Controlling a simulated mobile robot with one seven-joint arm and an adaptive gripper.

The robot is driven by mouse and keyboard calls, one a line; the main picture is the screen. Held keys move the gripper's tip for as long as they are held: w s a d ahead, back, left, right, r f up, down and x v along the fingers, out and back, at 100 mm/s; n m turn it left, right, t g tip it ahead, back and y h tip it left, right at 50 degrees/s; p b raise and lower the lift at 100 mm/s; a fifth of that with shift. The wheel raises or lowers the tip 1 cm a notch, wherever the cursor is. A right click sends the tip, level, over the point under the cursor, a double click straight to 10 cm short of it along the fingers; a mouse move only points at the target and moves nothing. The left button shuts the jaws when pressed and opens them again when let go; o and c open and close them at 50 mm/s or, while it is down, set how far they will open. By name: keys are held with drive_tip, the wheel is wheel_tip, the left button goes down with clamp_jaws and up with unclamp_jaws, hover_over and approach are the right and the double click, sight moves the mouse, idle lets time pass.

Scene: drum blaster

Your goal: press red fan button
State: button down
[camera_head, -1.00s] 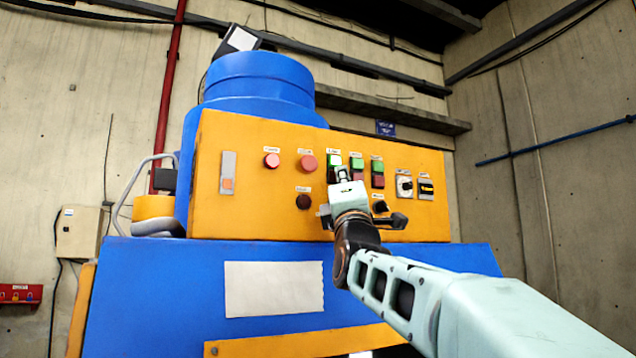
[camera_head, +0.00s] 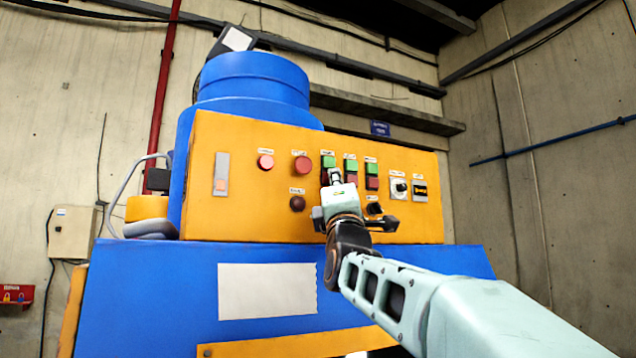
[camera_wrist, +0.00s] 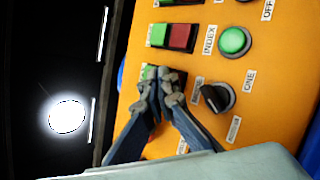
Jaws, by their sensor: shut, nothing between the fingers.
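An orange control panel (camera_head: 240,220) carries several green-over-red button pairs. My gripper (camera_head: 335,174) is shut and empty, with its fingertips at the leftmost pair, whose green half (camera_head: 328,161) shows above them. The red half of that pair (camera_head: 324,177) is mostly hidden behind the fingers. In the wrist view the panel is turned sideways and my fingertips (camera_wrist: 160,82) overlap this pair. Contact with the red half cannot be told. The label over the pair is too small to read, so I cannot tell which pair is the fan's.
The middle pair (camera_head: 351,174) and right pair (camera_head: 372,176) are close to my gripper's right. A black knob (camera_wrist: 215,97) and a round green button (camera_wrist: 234,41) sit beside the fingers.

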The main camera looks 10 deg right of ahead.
drive_tip(key=shift+s+d+b, duration=0.2)
drive_tip(key=shift+s+b, duration=0.35)
drive_tip(key=shift+s, duration=0.15)
drive_tip(key=s+b, duration=0.1)
drive_tip(key=s+d+b, duration=0.1)
drive_tip(key=s, duration=0.1)
drive_tip(key=s+b, duration=0.1)
drive_tip(key=shift+s+d+b, duration=0.3)
drive_tip(key=shift+s+b, duration=0.1)
drive_tip(key=shift+w, duration=0.15)
idle(0.3)
